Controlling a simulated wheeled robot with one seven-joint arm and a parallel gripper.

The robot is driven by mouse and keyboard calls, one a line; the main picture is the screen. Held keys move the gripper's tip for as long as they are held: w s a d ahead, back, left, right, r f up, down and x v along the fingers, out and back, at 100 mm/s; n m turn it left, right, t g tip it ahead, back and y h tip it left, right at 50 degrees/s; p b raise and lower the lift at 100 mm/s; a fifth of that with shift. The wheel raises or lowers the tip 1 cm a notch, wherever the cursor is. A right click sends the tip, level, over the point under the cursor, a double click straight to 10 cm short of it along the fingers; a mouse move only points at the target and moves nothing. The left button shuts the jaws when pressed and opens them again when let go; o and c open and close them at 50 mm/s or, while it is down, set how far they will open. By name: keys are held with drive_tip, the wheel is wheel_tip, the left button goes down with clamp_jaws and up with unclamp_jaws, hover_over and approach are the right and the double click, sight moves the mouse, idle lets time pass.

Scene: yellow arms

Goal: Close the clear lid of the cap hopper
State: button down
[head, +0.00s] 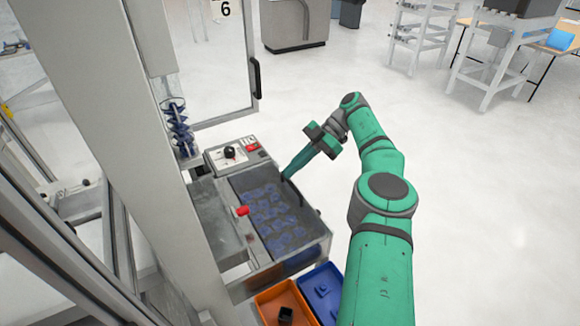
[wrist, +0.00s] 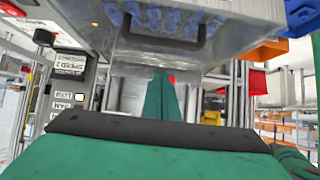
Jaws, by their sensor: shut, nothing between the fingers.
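The cap hopper (head: 318,243) is a grey metal box holding many blue caps, at the centre of the head view. Its clear lid is hard to make out; the caps look dim as if seen through it, and I cannot tell its exact angle. In the wrist view the hopper (wrist: 240,50) is at the top, with blue caps and a dark loop handle (wrist: 165,42). My gripper (head: 286,177) is shut and empty, its green fingers pointing down at the hopper's far right edge. The fingers also show in the wrist view (wrist: 163,78). Whether they touch the lid is unclear.
A control box (head: 229,155) with a black knob stands behind the hopper. A red knob (head: 242,211) sits at its left. Orange (head: 268,298) and blue (head: 322,290) bins are in front. A tall grey post (head: 130,130) stands left.

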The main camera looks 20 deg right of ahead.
idle(0.6)
wheel_tip(320, 180, up, 3)
drive_tip(key=shift+r, duration=0.1)
drive_tip(key=s+a+r, duration=0.2)
drive_tip(key=s+r, duration=0.3)
drive_tip(key=s, duration=0.1)
drive_tip(key=s+a+r, duration=0.2)
drive_tip(key=s+r, duration=0.2)
drive_tip(key=s, duration=0.3)
drive_tip(key=shift+a+r, duration=0.35)
drive_tip(key=shift+a, duration=0.05)
